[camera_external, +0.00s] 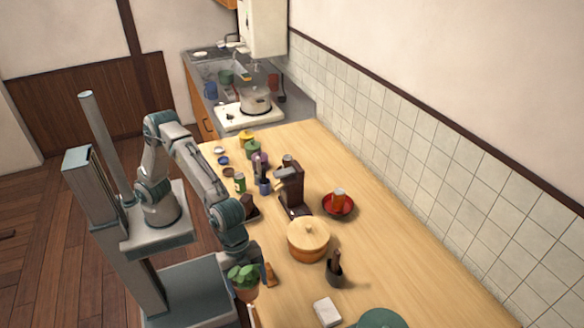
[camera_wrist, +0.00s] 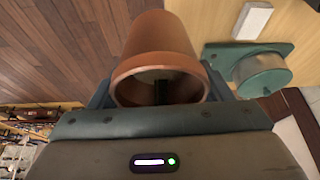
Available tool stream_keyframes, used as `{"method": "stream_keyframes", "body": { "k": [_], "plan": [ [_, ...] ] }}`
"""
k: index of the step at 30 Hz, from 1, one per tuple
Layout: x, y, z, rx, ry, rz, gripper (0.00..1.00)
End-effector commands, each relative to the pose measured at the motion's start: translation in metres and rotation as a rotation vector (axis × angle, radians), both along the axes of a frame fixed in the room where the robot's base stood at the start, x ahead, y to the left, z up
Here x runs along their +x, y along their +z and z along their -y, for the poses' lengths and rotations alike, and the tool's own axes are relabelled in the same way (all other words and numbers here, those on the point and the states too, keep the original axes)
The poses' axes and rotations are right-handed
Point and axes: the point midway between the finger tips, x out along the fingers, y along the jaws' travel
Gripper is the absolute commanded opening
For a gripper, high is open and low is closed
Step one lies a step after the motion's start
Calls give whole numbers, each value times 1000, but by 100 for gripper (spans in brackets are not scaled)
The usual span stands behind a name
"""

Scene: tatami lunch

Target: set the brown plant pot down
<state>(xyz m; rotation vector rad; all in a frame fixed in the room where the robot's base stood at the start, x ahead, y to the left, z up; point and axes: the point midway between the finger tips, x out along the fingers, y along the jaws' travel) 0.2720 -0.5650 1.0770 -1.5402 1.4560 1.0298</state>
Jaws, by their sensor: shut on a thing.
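The brown plant pot (camera_wrist: 160,50) fills the upper middle of the wrist view, its rim towards the camera. My gripper (camera_wrist: 160,92) is shut on it, with a finger on either side of the rim. In the external view the pot (camera_external: 247,294) is below my gripper (camera_external: 250,264), at the near left edge of the wooden table (camera_external: 400,270), with green leaves above it. The wrist view shows no leaves. Whether the pot's base touches anything is hidden.
A lidded orange pot (camera_external: 308,240) and a dark utensil holder (camera_external: 334,268) stand to the right. A white block (camera_external: 327,312) and a green round object (camera_external: 382,318) lie nearer the camera. The table's right side is largely clear. Floor (camera_wrist: 60,45) shows beyond the table edge.

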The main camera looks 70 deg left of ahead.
Motion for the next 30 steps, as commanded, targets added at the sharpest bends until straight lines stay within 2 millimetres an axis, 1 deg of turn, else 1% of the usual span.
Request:
{"method": "stream_keyframes", "body": {
  "k": [1,5,8,11,12,14,15,17,18,20,21,23,24,26,27,29,30],
  "plan": [
    [12,2,-2,-3,5,0,39],
    [43,1,-11,-3,4,1,39],
    [74,2,-22,-4,1,1,39],
    [112,2,-38,-4,-4,0,39],
    [128,2,-46,-5,-5,0,39],
    [152,1,-60,-4,-8,0,39],
    [168,2,-69,-5,-11,0,39],
    [192,1,-84,-4,-13,0,39],
    [207,2,-95,-5,-16,0,39],
    [230,2,-113,-5,-20,1,39],
    [245,2,-126,-5,-22,2,39],
    [268,1,-147,-5,-26,1,39],
    [283,2,-162,-6,-27,2,39],
    [304,2,-186,-5,-30,1,39],
    [318,2,-203,-5,-32,2,39],
    [338,2,-228,-6,-35,2,39],
    [350,2,-246,-6,-37,3,39]
  ]
}}
